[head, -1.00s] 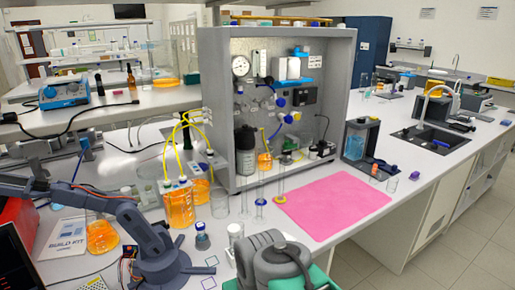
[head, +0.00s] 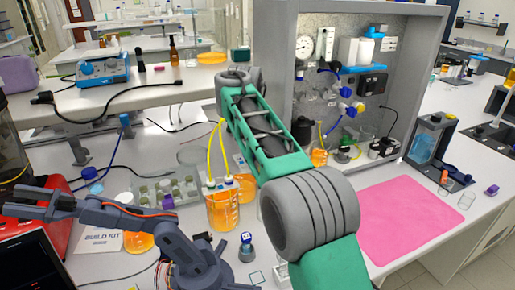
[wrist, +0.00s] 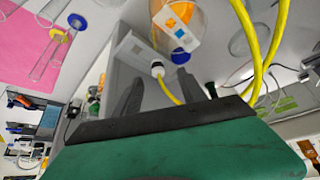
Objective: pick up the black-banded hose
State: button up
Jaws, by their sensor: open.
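Yellow hoses (head: 211,150) rise from a beaker of orange liquid (head: 222,212) left of the grey rig in the head view. No black band can be made out on any hose. In the wrist view, a thick yellow hose (wrist: 274,45) curves down the right side. Another yellow hose (wrist: 169,91) leaves a white fitting and passes between my fingers in the picture; its depth is unclear. My gripper (wrist: 160,90) is open and empty, with two dark fingers. In the head view the gripper is hidden behind my forearm.
The grey rig cabinet (head: 427,60) stands right of my arm, with a pink mat (head: 410,215) in front. A small dark-blue robot arm (head: 140,218) and a rack of vials (head: 165,192) stand left of the beaker. Glass cylinders (wrist: 52,45) show in the wrist view.

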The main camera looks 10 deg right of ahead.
jog(key=x, duration=0.7)
jog(key=shift+d+r, duration=0.15)
jog(key=shift+d, duration=0.15)
jog(key=shift+c, duration=0.2)
grip_shut()
